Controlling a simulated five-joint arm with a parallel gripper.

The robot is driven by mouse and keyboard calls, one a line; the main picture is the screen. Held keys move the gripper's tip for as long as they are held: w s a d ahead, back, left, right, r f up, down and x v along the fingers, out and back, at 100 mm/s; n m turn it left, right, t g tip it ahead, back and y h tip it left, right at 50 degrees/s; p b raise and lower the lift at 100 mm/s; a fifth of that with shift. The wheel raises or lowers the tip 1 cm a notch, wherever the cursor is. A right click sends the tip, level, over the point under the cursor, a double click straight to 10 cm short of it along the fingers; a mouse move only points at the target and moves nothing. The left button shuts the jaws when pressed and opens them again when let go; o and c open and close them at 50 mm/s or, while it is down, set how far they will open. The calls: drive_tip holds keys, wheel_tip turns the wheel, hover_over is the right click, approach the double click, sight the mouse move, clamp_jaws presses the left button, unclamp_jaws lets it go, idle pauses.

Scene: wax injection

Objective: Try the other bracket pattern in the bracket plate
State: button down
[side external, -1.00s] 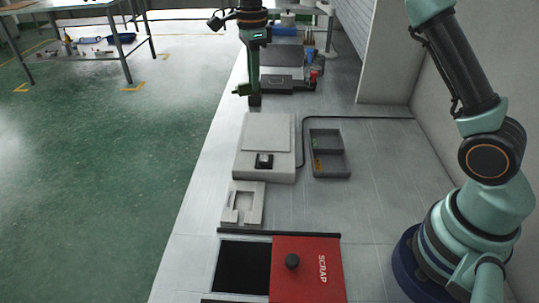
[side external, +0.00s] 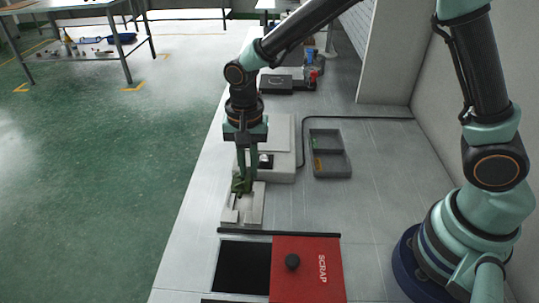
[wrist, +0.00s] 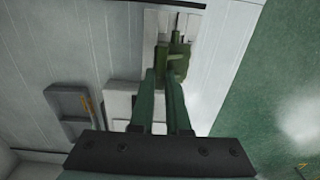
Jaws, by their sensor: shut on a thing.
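My gripper (side external: 242,180) points down and is shut on a green bracket pattern (side external: 238,186). It holds the pattern at the far part of the pale bracket plate (side external: 256,207). In the wrist view the green pattern (wrist: 179,60) sits between and beyond the fingertips (wrist: 165,72), over the plate (wrist: 148,47). I cannot tell whether the pattern touches the plate or is seated in its recess. The fingers and pattern hide part of the plate.
A white scale-like box (side external: 284,172) stands just behind the plate. A grey two-part tray (side external: 347,160) is to its right, with a small orange item inside. In front are a black opening (side external: 242,267) and a red SCRAP lid (side external: 318,285) with a knob.

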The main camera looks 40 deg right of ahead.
sight(250, 183)
drive_tip(key=shift+f, duration=2.5)
drive_tip(key=shift+f, duration=0.5)
idle(2.0)
drive_tip(key=shift+r, duration=0.15)
drive_tip(key=shift+r, duration=2.35)
